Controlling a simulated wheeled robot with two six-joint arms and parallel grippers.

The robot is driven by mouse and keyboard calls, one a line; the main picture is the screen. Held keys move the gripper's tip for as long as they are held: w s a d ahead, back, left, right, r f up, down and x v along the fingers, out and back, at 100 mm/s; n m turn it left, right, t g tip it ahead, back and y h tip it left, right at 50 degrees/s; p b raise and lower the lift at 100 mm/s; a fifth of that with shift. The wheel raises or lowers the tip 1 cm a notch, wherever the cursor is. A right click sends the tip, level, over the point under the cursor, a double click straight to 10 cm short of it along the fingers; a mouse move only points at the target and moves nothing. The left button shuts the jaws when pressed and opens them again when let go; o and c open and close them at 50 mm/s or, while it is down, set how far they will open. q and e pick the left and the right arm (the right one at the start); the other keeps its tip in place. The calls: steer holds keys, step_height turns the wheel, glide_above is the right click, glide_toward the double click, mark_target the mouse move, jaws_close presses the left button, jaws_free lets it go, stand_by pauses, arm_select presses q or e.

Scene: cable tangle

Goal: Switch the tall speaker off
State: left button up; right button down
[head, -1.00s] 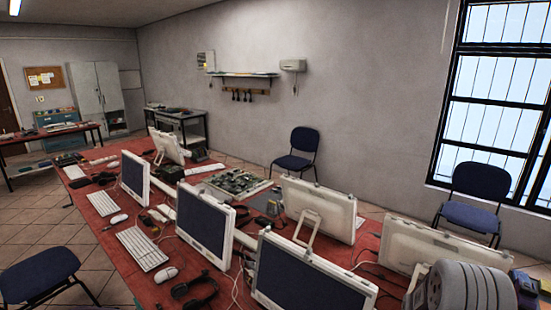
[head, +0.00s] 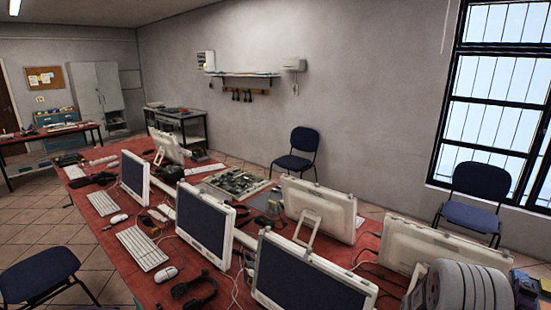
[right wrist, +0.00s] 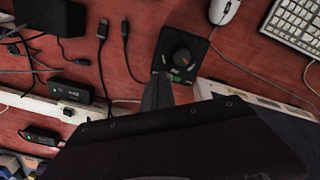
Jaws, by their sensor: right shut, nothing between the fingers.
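In the right wrist view my right gripper (right wrist: 157,92) is shut and empty, its narrow dark fingers pointing up the picture over the red tabletop. Just beyond the fingertips is a small black box with a round knob (right wrist: 181,54) and small green marks; I cannot tell whether the fingers touch it. A black box (right wrist: 48,15) stands at the top left with cables beside it; I cannot tell whether it is the tall speaker. No speaker can be made out for sure in the head view. My left gripper is in neither view.
A white power strip (right wrist: 38,105) with black adapters (right wrist: 76,92) lies at left. Loose black cables (right wrist: 127,50) cross the table. A mouse (right wrist: 224,10) and keyboard (right wrist: 295,24) are at upper right. In the head view, monitors (head: 308,276) crowd the red table (head: 125,265).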

steer(key=shift+w+a, duration=1.3)
steer(key=shift+a, duration=0.3)
stand_by(0.6)
steer(key=shift+r+p, duration=0.1)
steer(key=shift+p, duration=0.25)
steer(key=r+p, duration=0.2)
steer(key=r, duration=0.1)
steer(key=r+p, duration=0.2)
steer(key=p, duration=0.1)
steer(key=shift+s+d+r, duration=0.15)
steer(key=shift+d+r, duration=0.05)
steer(key=shift+r, duration=0.2)
